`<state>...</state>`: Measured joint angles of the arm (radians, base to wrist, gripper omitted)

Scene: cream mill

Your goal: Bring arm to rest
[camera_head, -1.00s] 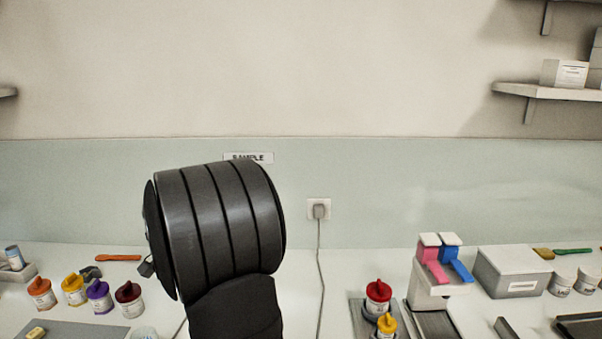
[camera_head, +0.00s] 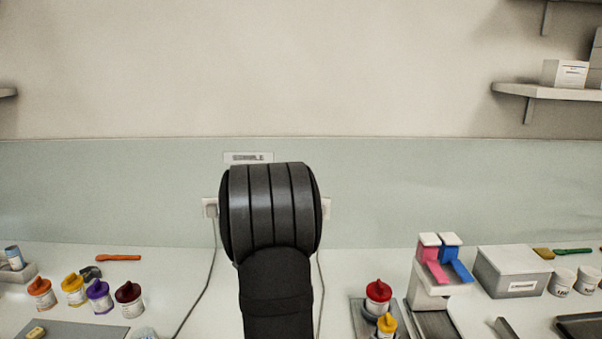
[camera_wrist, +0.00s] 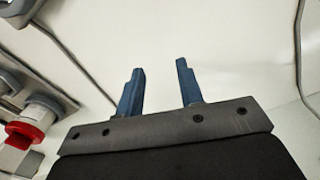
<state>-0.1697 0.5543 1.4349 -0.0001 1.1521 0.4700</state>
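My gripper (camera_wrist: 160,85) shows in the wrist view with its two blue fingers apart and nothing between them. Pale, empty counter surface lies beyond the fingertips. In the head view my dark arm rises in the middle of the picture in front of the wall, and my gripper is hidden there.
Left on the counter (camera_head: 345,290) are several jars with coloured lids, such as a purple one (camera_head: 99,296). To the right stand a red-lidded jar (camera_head: 378,296), a dispenser with pink and blue levers (camera_head: 431,285) and a grey box (camera_head: 520,272). Cords hang from wall sockets.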

